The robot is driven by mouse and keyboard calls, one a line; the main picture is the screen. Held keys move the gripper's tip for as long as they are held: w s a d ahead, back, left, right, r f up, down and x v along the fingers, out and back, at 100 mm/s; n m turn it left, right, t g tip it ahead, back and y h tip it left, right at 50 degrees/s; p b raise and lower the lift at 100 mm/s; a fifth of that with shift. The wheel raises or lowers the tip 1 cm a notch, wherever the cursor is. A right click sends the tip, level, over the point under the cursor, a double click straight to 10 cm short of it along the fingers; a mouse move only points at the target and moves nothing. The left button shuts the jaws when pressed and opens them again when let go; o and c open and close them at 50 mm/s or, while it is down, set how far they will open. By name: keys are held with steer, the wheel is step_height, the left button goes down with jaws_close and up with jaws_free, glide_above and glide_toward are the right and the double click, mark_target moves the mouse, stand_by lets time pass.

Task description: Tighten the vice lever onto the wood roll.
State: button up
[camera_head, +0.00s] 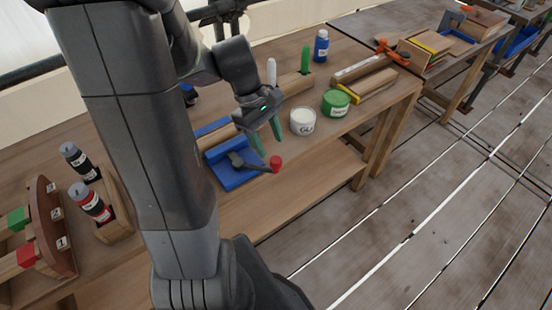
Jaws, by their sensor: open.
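The blue vice (229,178) sits at the front edge of the wooden workbench. Its dark lever (256,166) points right and ends in a red knob (275,163). A light wood roll (212,140) lies along the vice between its blue parts, partly hidden by my arm. Whether the vice touches the roll I cannot tell. My gripper (268,146) is open and empty, with its green fingers pointing down just above and behind the lever and knob. The fingers look apart from the lever.
A white jar (302,121) and a green jar (336,103) stand right of my gripper. A wooden block with pens (297,82) is behind. Red and black bottles (90,202) stand in a wooden holder at left. The floor (420,215) at right is clear.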

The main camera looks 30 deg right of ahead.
mark_target(276, 160)
steer(key=x, duration=0.6)
steer(key=shift+s+f, duration=0.1)
steer(key=shift+f, duration=0.2)
jaws_close()
